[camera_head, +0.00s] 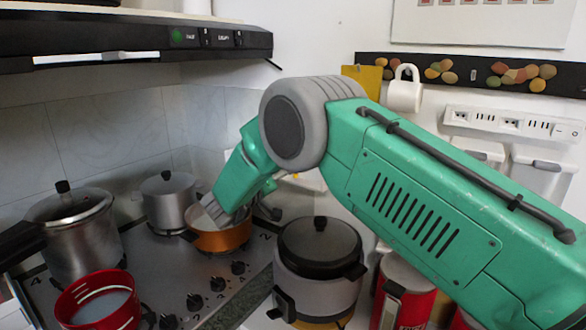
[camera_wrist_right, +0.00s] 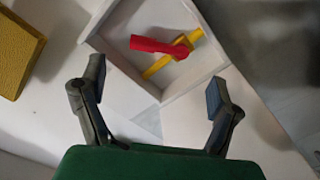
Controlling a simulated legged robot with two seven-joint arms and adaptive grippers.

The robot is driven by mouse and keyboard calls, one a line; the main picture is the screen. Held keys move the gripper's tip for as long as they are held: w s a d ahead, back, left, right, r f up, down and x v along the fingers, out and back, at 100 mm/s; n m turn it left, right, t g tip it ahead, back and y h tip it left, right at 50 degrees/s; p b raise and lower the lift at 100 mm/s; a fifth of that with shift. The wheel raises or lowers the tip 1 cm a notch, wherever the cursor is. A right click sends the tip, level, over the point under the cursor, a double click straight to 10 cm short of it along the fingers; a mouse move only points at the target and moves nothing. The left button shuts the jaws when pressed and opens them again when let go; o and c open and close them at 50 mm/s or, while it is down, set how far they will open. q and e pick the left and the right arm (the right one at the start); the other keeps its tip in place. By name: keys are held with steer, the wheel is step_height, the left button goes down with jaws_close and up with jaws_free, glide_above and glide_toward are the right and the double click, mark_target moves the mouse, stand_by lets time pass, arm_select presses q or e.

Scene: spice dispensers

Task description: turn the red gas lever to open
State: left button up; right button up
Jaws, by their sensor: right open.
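The red gas lever (camera_wrist_right: 160,46) shows in the right wrist view, mounted on a yellow pipe (camera_wrist_right: 157,67) inside a white recessed box (camera_wrist_right: 222,58). The lever lies at an angle to the pipe, not in line with it. My right gripper (camera_wrist_right: 156,82) is open and empty, its two dark fingers spread below the box opening, apart from the lever. In the head view my green right arm reaches in from the right toward the wall behind the stove; its fingers cannot be made out clearly there, and the lever is not visible. My left gripper is not in view.
The stove (camera_head: 150,265) holds a pressure cooker (camera_head: 78,235), a steel pot (camera_head: 168,200), an orange pan (camera_head: 222,238) and a red pot (camera_head: 97,302). A rice cooker (camera_head: 318,262) stands below my arm. A yellow block (camera_wrist_right: 15,52) is left of the box.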

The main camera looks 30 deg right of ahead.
steer(key=shift+v, duration=1.75)
steer(key=shift+w, duration=0.1)
steer(key=c, duration=0.4)
steer(key=shift+d, duration=0.1)
steer(key=c, duration=0.7)
steer(key=shift+d+m+b, duration=0.1)
steer(key=shift+m+b, duration=0.2)
steer(key=shift+m, duration=0.6)
steer(key=c, duration=0.7)
steer(key=shift+d+m, duration=0.1)
steer(key=shift+m, duration=0.9)
jaws_close()
steer(key=d+m+b, duration=0.1)
steer(key=d+m, duration=0.2)
steer(key=m, duration=0.8)
steer(key=d+m+g+b, duration=0.1)
steer(key=d+m, duration=0.3)
steer(key=m, duration=0.7)
steer(key=w+d+m+b, duration=0.1)
steer(key=d+m+b, duration=0.2)
steer(key=m, duration=0.8)
steer(key=shift+d+f+g+y, duration=0.2)
steer(key=shift+d+g+y, duration=0.1)
steer(key=shift+d+y, duration=0.15)
